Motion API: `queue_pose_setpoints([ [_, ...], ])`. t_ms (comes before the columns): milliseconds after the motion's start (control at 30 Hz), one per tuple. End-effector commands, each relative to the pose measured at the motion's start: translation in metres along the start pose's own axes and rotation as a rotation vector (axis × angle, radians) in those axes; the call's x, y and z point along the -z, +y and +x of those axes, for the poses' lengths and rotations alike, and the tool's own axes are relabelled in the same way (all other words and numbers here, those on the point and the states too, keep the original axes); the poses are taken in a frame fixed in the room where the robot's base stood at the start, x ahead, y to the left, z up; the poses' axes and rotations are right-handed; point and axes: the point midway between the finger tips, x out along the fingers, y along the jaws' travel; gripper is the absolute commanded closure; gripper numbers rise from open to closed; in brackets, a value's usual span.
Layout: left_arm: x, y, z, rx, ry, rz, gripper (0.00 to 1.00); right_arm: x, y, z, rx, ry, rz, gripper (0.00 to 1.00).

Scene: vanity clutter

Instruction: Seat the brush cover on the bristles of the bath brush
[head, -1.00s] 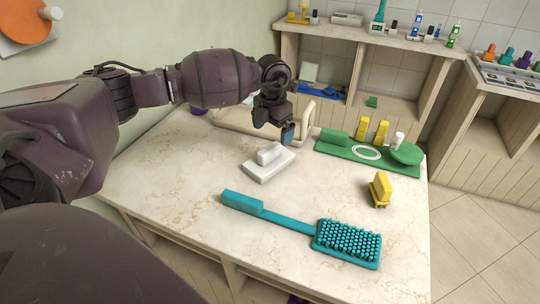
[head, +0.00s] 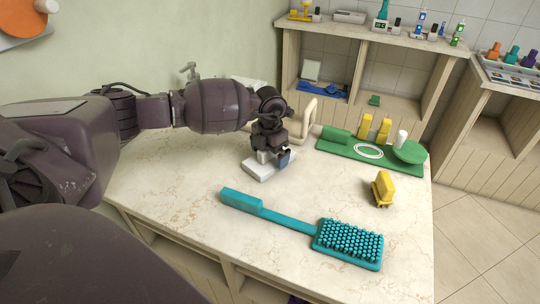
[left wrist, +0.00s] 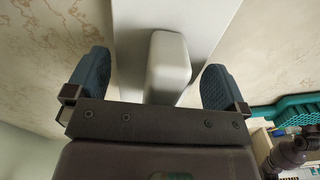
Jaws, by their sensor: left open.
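The teal bath brush (head: 285,223) lies on the marble counter with its bristles (head: 349,240) facing up at the right end. The white brush cover (head: 258,173), a flat block with a raised grip, sits on the counter behind the brush handle. My left gripper (head: 272,160) is over the cover and hides much of it in the head view. In the left wrist view, the open fingers (left wrist: 158,82) stand on either side of the cover's raised grip (left wrist: 168,65), with gaps on both sides. Part of the teal brush (left wrist: 285,113) shows at the right edge there. My right gripper is not in view.
A yellow object (head: 383,189) stands on the counter behind the bristles. A green tray (head: 335,147) with several items lies at the back right. A beige loop-shaped handle (head: 308,117) stands behind my gripper. The counter's front area is bare.

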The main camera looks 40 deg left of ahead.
Motion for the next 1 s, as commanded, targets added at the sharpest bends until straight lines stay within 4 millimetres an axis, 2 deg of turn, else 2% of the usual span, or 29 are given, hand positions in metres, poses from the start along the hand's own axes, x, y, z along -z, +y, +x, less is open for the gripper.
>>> queue_pose_setpoints([
  [33,0.000,0.000,-0.001,0.000,-0.001,0.000,0.00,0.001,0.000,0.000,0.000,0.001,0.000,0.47],
  [267,0.000,0.000,-0.001,0.000,-0.001,0.000,0.34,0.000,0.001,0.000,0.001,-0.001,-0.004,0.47],
  [533,0.000,0.000,-0.003,0.000,-0.001,0.000,0.35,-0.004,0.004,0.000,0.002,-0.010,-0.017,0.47],
  [667,-0.001,0.000,-0.015,0.000,-0.004,0.000,0.35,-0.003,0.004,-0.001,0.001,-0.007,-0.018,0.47],
  [767,-0.001,0.001,-0.033,-0.001,-0.006,0.000,0.35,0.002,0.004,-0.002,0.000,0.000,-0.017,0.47],
  [1000,-0.001,0.001,-0.094,-0.002,-0.008,0.000,0.35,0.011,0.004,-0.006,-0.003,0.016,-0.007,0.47],
])
